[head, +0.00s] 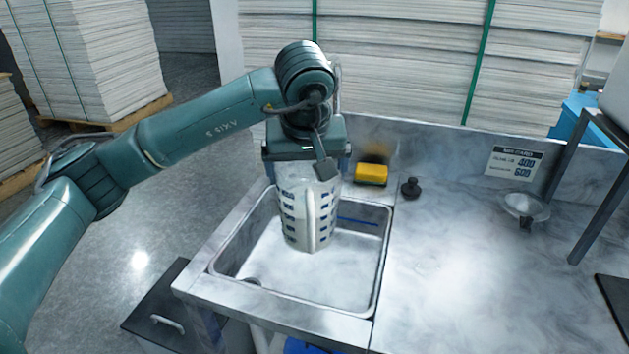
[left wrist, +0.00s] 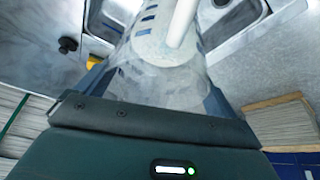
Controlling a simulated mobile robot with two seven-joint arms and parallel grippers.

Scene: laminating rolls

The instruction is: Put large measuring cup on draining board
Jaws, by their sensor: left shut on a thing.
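The large measuring cup (head: 309,212) is clear with dark blue marks and a pale handle on its near side. It is upright at the sink (head: 287,309), in front of its back part; I cannot tell whether its base touches the sink floor. My left gripper (head: 311,172) comes down from above and is shut on the cup near its top. In the left wrist view the cup (left wrist: 160,55) sits between the fingers. A draining board is not clearly marked; the flat grey worktop (head: 450,270) lies right of the sink. My right gripper is not in view.
A small clear bowl or funnel (head: 526,207) and a sign (head: 514,162) are at the back right. A dark frame (head: 575,185) stands at the right. The middle worktop is clear.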

